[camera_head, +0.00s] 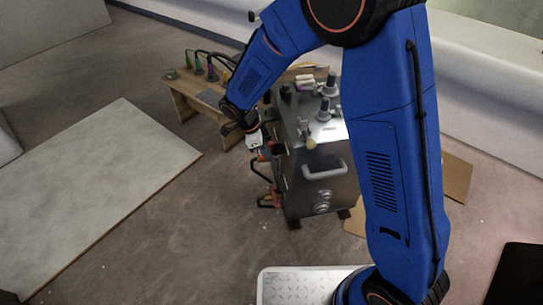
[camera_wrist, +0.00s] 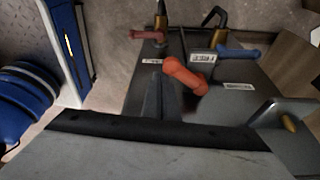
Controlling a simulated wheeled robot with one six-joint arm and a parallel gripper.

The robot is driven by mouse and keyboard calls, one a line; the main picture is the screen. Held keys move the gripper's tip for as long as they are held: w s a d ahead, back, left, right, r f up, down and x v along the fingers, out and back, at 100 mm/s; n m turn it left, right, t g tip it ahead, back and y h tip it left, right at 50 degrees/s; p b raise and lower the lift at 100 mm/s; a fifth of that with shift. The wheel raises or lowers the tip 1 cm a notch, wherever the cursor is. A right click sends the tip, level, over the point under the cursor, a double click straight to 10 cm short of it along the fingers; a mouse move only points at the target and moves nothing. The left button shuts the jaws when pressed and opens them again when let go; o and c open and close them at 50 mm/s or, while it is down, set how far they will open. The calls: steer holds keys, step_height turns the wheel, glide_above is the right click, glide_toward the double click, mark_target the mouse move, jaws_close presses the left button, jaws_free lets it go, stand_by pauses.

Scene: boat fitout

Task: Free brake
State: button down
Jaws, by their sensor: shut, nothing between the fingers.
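A steel cabinet (camera_head: 312,182) stands in the middle of the head view, with valves and levers on its top and left side. My gripper (camera_wrist: 160,100) is shut and empty; its grey fingers point at the cabinet's panel in the wrist view. An orange-red handle (camera_wrist: 185,75) lies just right of the fingertips; I cannot tell whether they touch. A dull red lever (camera_wrist: 147,35) and a blue lever (camera_wrist: 240,52) sit on brass fittings farther off. Which of these is the brake is not clear. My arm hides part of the cabinet in the head view.
A wooden bench (camera_head: 188,92) with coloured fittings stands behind left of the cabinet. A large pale panel (camera_head: 100,190) lies at left. A cardboard sheet (camera_head: 457,177) lies at right. Bare floor (camera_head: 190,235) is free left of the cabinet. A pale hull wall runs behind.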

steer(key=shift+w+a, duration=0.2)
steer(key=shift+a, duration=0.4)
steer(key=shift+w+a, duration=0.15)
steer(key=shift+a, duration=0.4)
steer(key=shift+w+a+m+g, duration=0.4)
steer(key=shift+w+a+m, duration=1)
steer(key=shift+w+a, duration=0.3)
steer(key=shift+w, duration=0.1)
